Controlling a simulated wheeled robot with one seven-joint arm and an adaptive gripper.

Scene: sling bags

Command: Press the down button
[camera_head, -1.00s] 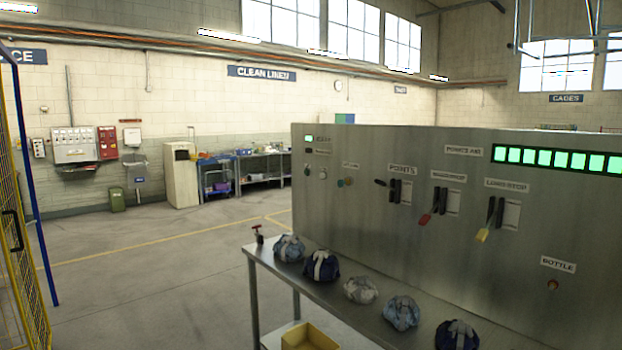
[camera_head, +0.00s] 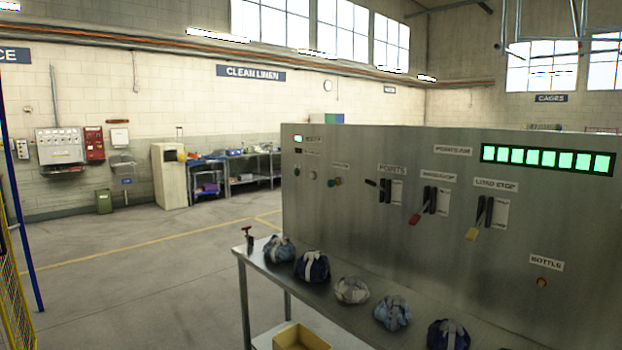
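A large grey metal control panel (camera_head: 430,245) stands at the right. Near its left edge are small round controls, including a green one (camera_head: 334,182); a red button (camera_head: 541,282) sits under the "BOTTLE" label. I cannot make out a label reading "down" on any control. My gripper is not in view.
A metal table (camera_head: 262,264) in front of the panel holds several cloth bundles (camera_head: 313,266) in a row, with a yellow bin (camera_head: 300,338) below. A yellow mesh fence (camera_head: 14,290) with a blue post (camera_head: 22,230) is at the left. The floor (camera_head: 130,290) between is clear.

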